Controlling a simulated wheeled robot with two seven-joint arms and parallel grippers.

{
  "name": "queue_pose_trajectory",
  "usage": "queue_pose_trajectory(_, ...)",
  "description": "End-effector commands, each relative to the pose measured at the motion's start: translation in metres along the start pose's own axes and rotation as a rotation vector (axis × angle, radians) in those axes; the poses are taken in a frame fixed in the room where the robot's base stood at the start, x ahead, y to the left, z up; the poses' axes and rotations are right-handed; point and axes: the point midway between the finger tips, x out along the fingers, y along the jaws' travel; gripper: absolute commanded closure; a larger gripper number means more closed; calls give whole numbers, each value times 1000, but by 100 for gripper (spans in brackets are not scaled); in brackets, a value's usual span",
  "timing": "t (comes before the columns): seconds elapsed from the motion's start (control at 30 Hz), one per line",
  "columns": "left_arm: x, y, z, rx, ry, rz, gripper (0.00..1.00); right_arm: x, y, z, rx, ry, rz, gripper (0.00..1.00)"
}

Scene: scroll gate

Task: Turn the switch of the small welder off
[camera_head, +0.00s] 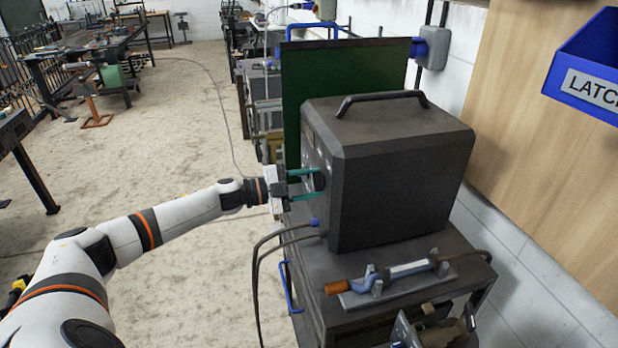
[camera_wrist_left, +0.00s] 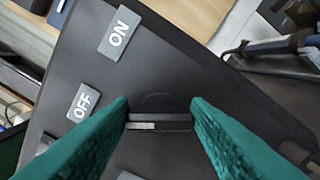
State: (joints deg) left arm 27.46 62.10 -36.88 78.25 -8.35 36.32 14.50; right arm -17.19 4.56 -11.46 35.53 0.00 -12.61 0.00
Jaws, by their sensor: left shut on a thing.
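The small welder (camera_head: 400,170) is a dark grey box with a black handle on top, standing on a dark cart. Its switch (camera_wrist_left: 160,122) is a black bar knob on the front panel, with a white mark on its left half in the left wrist view. An ON label (camera_wrist_left: 118,33) lies above and left of the knob. An OFF label (camera_wrist_left: 83,103) lies to the left, closer to the marked end. My left gripper (camera_head: 316,183) has its teal fingers shut on the knob's two ends, in the left wrist view too (camera_wrist_left: 160,125). My right gripper is not in view.
Cables (camera_head: 258,270) hang from the welder's front. A green panel (camera_head: 345,80) stands behind it. A blue bin (camera_head: 590,75) is on the wall at right. Floor at left is open.

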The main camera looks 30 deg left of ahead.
Motion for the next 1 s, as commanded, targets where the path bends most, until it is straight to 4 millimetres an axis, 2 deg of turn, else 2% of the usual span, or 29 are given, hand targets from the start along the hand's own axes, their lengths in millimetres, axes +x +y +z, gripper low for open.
queue_pose_trajectory(0.33, 0, 1, 0, -127, 1, 0, 79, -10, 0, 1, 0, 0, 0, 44)
queue_pose_trajectory(0.83, 0, 0, -1, -147, 1, 0, 79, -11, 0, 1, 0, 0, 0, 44)
queue_pose_trajectory(0.87, 0, 0, -1, -147, 1, 0, 55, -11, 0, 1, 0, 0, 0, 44)
queue_pose_trajectory(1.0, 0, 0, 0, -146, 1, 0, 35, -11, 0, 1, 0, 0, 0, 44)
